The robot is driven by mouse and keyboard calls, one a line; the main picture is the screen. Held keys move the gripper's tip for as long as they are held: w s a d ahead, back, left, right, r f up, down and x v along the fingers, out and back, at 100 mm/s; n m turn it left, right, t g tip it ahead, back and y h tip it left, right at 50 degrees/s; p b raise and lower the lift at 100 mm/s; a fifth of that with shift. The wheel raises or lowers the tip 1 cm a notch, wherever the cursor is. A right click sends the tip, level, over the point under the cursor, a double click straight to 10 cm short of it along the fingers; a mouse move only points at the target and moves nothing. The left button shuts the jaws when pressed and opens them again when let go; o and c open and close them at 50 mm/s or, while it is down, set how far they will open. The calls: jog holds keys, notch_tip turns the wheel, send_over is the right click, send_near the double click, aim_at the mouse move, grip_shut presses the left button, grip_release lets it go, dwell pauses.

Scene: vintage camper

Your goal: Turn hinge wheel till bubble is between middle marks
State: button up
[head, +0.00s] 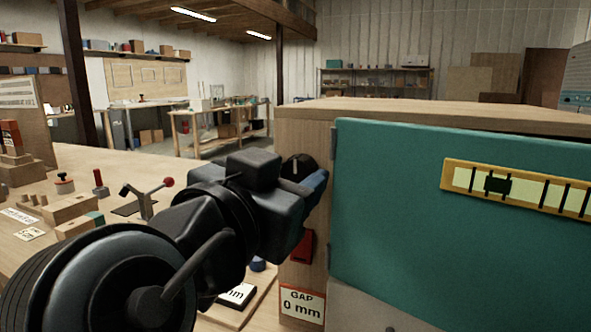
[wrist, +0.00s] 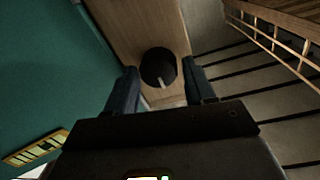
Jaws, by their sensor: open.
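The hinge wheel (head: 299,166) is a round black knob with a white pointer line, on the wooden end face of the cabinet beside the teal door (head: 400,220). It also shows in the wrist view (wrist: 157,64). My gripper (wrist: 160,66) is open, its two blue-grey fingers on either side of the wheel with visible gaps; I cannot tell how far the tips reach along it. In the head view my gripper (head: 308,186) partly covers the wheel.
A red part (head: 302,247) and a "GAP 0 mm" label (head: 303,303) are on the end face below the wheel. A toggle clamp with a red knob (head: 168,182) and wooden blocks stand on the bench at left. The level's right end is cut off by the frame.

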jog(key=shift+w+d, duration=0.1)
jog(key=shift+w, duration=0.15)
jog(key=c, duration=0.8)
